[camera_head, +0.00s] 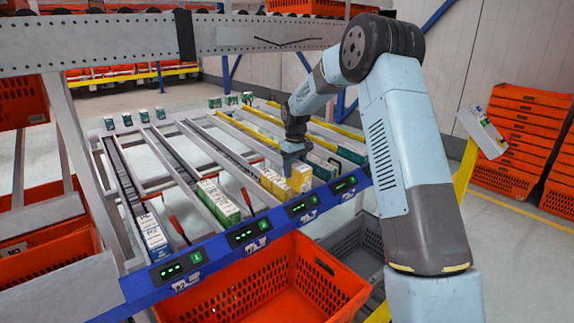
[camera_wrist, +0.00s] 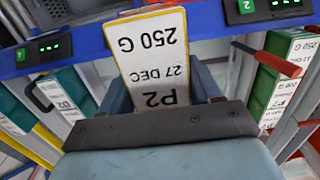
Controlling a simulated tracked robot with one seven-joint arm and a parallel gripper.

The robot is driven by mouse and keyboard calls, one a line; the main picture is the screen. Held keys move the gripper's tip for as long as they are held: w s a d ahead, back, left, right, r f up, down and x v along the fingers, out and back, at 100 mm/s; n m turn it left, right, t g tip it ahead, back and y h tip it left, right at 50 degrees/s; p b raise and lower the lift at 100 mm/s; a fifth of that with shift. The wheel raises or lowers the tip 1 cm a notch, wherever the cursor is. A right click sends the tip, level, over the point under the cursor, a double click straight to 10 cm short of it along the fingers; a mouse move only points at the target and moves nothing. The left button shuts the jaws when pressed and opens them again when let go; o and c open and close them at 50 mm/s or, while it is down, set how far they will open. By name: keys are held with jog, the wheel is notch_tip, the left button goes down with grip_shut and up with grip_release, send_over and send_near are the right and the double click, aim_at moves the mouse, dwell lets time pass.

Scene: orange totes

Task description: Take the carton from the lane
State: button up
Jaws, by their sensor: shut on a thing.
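My gripper (camera_head: 296,156) points down over the sloped rack and is shut on a yellow carton (camera_head: 301,179) near the front of a lane. The wrist view shows the carton (camera_wrist: 155,60) between both fingers, its white label reading P2, 27 DEC and 250 G upside down. More yellow cartons (camera_head: 272,184) stand in the lane just left of the held one in the head view. Whether the held carton's bottom touches the lane is hard to tell.
Green-and-white cartons (camera_head: 217,203) and a blue-and-white carton (camera_head: 152,236) fill lanes to the left; dark green cartons (camera_head: 322,167) stand to the right. A blue front rail (camera_head: 220,248) carries lit displays. An orange tote (camera_head: 322,270) sits below it.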

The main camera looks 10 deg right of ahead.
jog(key=s+d, duration=0.4)
jog(key=s, duration=0.3)
jog(key=s+d, duration=0.5)
jog(key=s, duration=0.3)
jog(key=shift+s+d, duration=0.25)
jog(key=shift+s, duration=0.05)
